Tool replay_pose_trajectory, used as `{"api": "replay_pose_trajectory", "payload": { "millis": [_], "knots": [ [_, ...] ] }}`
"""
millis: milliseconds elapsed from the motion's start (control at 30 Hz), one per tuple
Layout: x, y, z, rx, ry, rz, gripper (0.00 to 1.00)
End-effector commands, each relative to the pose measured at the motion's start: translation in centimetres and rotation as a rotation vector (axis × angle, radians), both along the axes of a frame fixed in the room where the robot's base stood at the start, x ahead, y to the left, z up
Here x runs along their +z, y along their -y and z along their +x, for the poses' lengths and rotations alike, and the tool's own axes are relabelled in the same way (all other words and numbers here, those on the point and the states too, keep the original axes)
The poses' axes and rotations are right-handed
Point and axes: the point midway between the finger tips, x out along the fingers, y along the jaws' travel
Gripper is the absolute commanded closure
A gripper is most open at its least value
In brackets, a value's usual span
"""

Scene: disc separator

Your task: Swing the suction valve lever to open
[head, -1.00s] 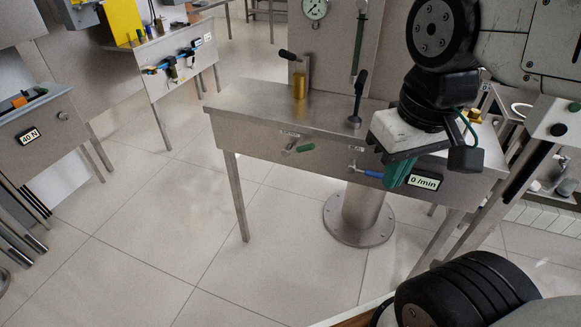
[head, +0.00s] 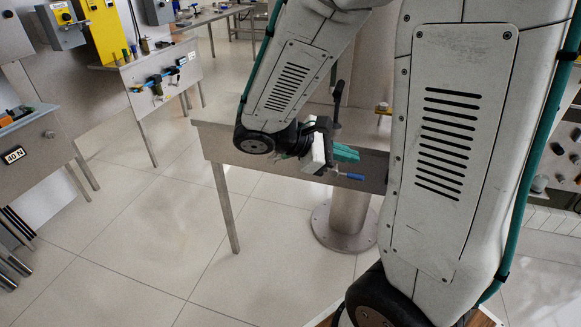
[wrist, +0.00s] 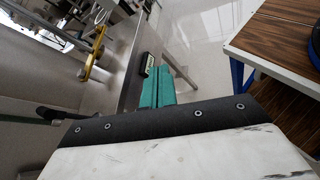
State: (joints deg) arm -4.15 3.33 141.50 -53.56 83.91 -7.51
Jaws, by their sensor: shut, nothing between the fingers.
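The steel bench (head: 225,140) carries small valve levers on its front panel. A blue-handled lever (head: 350,176) shows in the head view, lying about level, just below my gripper. The green-handled lever seen earlier to its left is hidden behind my arm. I cannot tell from any label which one is the suction valve. My gripper (head: 346,153) has teal fingers, shut and empty, in front of the panel and above the blue handle. In the wrist view the shut fingers (wrist: 157,88) point towards the bench's display; no lever can be made out clearly between or beside them.
A black upright lever (head: 337,103) stands on the bench top behind my gripper. The display (wrist: 149,64) is beyond the fingertips in the wrist view. A wood-topped table (wrist: 275,40) is at the right there. The pale floor (head: 130,230) left of the bench is clear.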

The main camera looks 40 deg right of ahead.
Motion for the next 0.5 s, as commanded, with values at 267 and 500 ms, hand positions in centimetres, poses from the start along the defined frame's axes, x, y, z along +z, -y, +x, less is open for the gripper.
{"api": "replay_pose_trajectory", "payload": {
  "millis": [267, 500],
  "knots": [
    [-5.6, 1.9, 8.2, 0.390, -0.413, -0.286, 1.00],
    [-14.0, 0.2, 14.4, 0.770, -0.706, -0.477, 1.00]
  ]
}}
